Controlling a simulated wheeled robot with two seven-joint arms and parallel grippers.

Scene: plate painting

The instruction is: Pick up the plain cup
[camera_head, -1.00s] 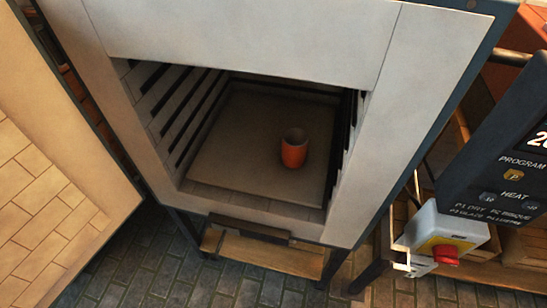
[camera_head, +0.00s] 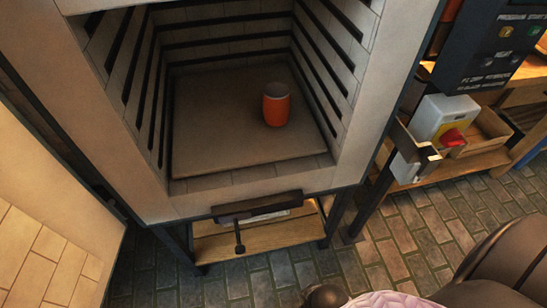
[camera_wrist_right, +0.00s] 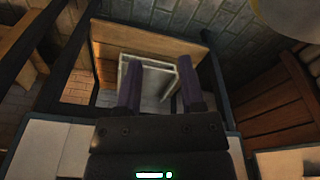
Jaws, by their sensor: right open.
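The plain cup (camera_head: 276,104) is orange with a pale inside. It stands upright on the floor slab (camera_head: 215,140) of the open kiln, right of the middle and towards the back. It does not show in the right wrist view. My right gripper (camera_wrist_right: 160,85) is open in the right wrist view, its two dark fingers apart with nothing held. A pale box-like thing (camera_wrist_right: 150,75) shows beyond the fingers. My left gripper is in neither view.
Slotted kiln walls (camera_head: 135,85) flank the slab. The kiln door (camera_head: 45,220) is open at left. A control box with a red knob (camera_head: 452,137) and a wooden crate (camera_head: 485,130) are at right. A latch handle (camera_head: 240,235) hangs at the front. Brick paving (camera_head: 400,240) lies below.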

